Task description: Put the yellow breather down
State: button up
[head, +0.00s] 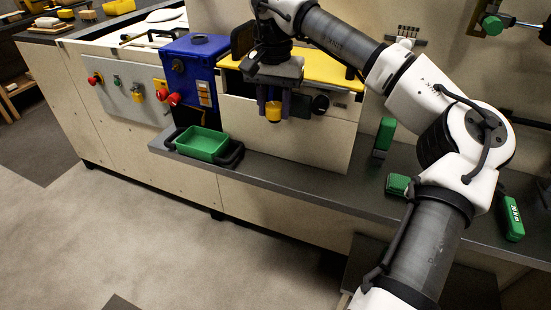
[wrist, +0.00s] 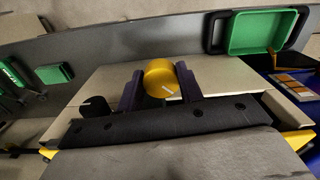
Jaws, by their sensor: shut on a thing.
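The yellow breather (head: 273,111) is a short cylinder with a pale mark on its end. It also shows in the wrist view (wrist: 160,78), between the two purple fingers. My gripper (head: 273,104) is shut on it and points down. It is in front of the beige cabinet front (head: 310,140), below the yellow top edge. I cannot tell whether the breather touches the cabinet.
A green tray (head: 202,145) with dark handles stands on the grey ledge (head: 290,180) to the left. A blue box (head: 193,70) is behind it. A black knob (head: 320,103) sits right of my gripper. The ledge between tray and blocks is clear.

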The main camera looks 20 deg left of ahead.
notch_tip(320, 180, down, 15)
jog(key=shift+r+p, duration=0.1)
jog(key=shift+p, duration=0.2)
jog(key=shift+f, duration=0.3)
jog(key=o, duration=1)
jog(key=shift+r, duration=0.1)
jog(key=shift+o, duration=0.4)
